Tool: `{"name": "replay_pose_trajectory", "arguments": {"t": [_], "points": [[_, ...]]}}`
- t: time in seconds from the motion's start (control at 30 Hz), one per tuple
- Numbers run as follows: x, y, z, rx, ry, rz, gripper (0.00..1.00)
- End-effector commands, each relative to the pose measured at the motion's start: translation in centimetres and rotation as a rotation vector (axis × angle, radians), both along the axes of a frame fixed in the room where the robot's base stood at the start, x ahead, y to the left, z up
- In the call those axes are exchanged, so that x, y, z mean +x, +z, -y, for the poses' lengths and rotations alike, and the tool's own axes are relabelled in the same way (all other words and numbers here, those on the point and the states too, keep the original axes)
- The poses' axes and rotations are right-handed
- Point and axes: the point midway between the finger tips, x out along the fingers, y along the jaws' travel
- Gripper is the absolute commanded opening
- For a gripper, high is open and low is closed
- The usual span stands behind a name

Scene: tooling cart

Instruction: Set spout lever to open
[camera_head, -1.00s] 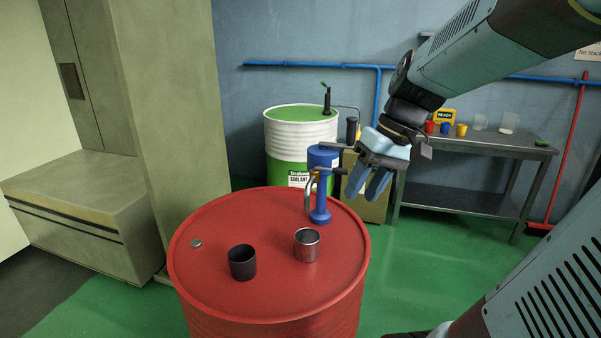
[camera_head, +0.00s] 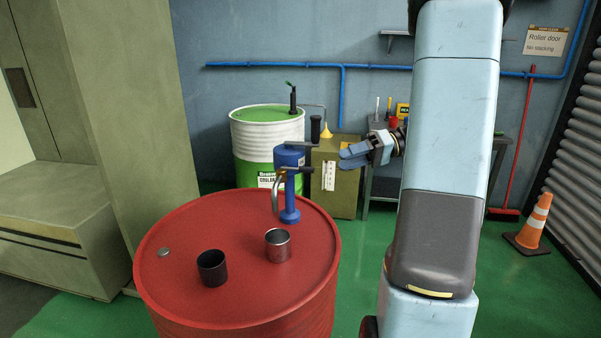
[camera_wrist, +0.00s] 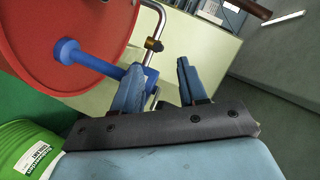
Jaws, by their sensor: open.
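A blue pump (camera_head: 290,186) stands on the red drum (camera_head: 210,225). Its silver spout pipe (camera_head: 275,200) curves down on the left side. A small brass fitting (camera_head: 283,174) sits on the spout; it also shows in the wrist view as a brass piece (camera_wrist: 153,45) with a dark end. I cannot make out the lever's position for certain. A dark handle (camera_head: 302,169) sticks out to the right near the pump's top. My gripper (camera_head: 344,157) is open and empty, right of the pump and apart from it. In the wrist view the left finger overlaps the blue pump body (camera_wrist: 150,80).
A dark cup (camera_head: 212,268) and a metal cup (camera_head: 278,246) stand on the drum top. A green-topped drum (camera_head: 265,150) and an olive cabinet (camera_head: 338,190) stand behind. A cone (camera_head: 537,220) stands at right.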

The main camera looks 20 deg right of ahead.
Motion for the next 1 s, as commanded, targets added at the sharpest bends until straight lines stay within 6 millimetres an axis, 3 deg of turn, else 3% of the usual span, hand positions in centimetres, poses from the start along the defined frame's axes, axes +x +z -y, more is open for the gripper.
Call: {"name": "replay_pose_trajectory", "arguments": {"t": [0.13,0.27,1.0], "points": [[0.5,-0.3,1.0,0.029,-0.017,0.033,0.42],[0.7,-0.4,0.3,0.033,-0.015,0.038,0.42],[2.8,-2.9,-10.9,0.031,-0.014,0.035,0.42]]}}
